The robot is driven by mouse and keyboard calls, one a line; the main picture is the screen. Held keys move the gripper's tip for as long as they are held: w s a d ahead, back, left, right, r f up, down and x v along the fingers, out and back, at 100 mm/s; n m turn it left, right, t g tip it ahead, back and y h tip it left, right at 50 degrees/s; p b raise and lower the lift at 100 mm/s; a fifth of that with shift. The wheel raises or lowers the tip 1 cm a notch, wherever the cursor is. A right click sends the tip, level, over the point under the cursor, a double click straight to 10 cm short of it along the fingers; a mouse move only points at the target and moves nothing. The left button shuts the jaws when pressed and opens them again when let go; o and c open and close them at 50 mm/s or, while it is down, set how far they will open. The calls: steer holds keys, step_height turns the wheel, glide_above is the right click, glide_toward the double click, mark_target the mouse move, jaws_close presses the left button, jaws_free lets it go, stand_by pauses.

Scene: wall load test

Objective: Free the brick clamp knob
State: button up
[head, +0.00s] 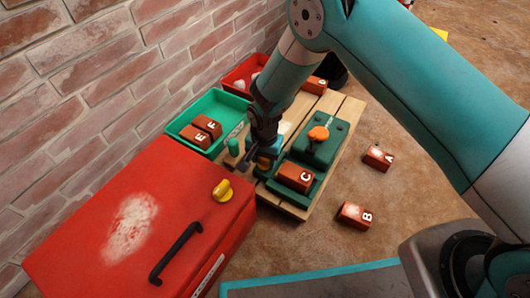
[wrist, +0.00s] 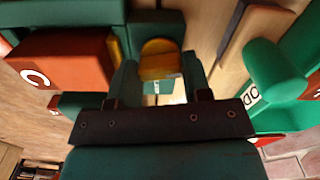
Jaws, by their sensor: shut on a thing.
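The clamp knob (wrist: 160,58) is yellow and sits between the fingers of my gripper (wrist: 158,84) in the wrist view. A bit of its yellow also shows beside my gripper (head: 258,157) in the head view. My gripper is shut on it; the fingers hide part of the knob. Brick C (head: 296,177) is orange-red and sits in the green clamp fixture (head: 312,192), just right of my gripper. It also shows at the left of the wrist view (wrist: 62,62). A green tester block (head: 325,140) with an orange knob (head: 318,133) stands behind brick C.
The fixture stands on a wooden pallet (head: 347,113). Bricks A (head: 379,158) and B (head: 355,215) lie on the floor to the right. A green bin (head: 218,104) holds bricks E and F. A red bin (head: 240,76) is behind. A red box (head: 75,235) with a handle fills the left foreground.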

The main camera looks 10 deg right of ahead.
steer(key=n+p, duration=0.1)
steer(key=n, duration=0.1)
steer(key=n+p, duration=0.1)
steer(key=p, duration=0.1)
steer(key=shift+s+d+r+n, duration=0.1)
steer(key=shift+r+n, duration=0.1)
steer(key=shift+n, duration=0.2)
steer(key=n+p, duration=0.3)
steer(key=shift+n, duration=0.3)
steer(key=n+p, duration=0.2)
steer(key=n, duration=0.2)
steer(key=shift+f, duration=0.1)
steer(key=shift+f+n+p, duration=0.1)
steer(key=shift+n+p, duration=0.45)
steer(key=shift+n, duration=1.45)
steer(key=o, duration=0.9)
